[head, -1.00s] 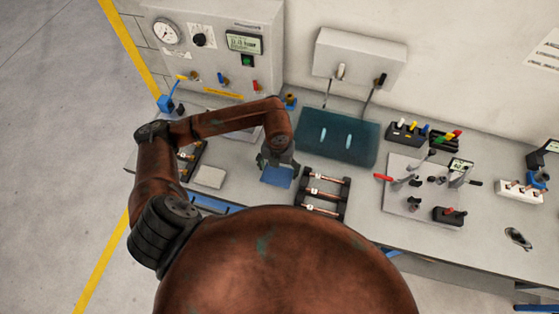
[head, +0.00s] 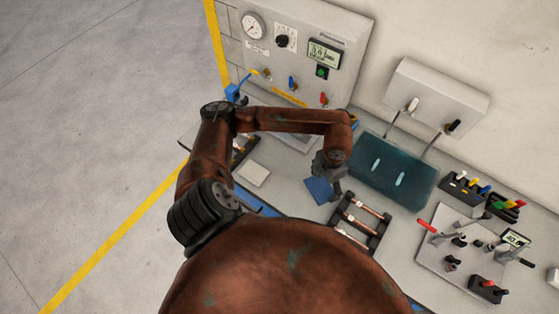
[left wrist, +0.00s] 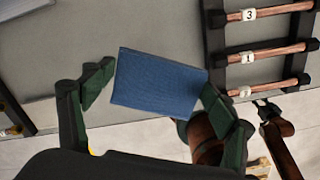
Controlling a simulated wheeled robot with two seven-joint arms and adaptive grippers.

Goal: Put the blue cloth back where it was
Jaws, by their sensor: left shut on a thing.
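The blue cloth (head: 319,190) is a flat, folded rectangle near the front of the bench, just left of the rack of copper tubes. My left gripper (head: 330,178) is over it, fingers down. In the left wrist view the cloth (left wrist: 158,82) spans the space between the two dark green fingers of my left gripper (left wrist: 160,98), which is shut on it. I cannot tell whether the cloth touches the bench top.
The black rack with copper tubes (head: 361,219) stands close to the right of the cloth. A pale grey pad (head: 253,174) lies to its left. A dark teal mat (head: 392,172) lies behind. A gauge panel (head: 300,50) stands at the back left. Bare bench lies between pad and cloth.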

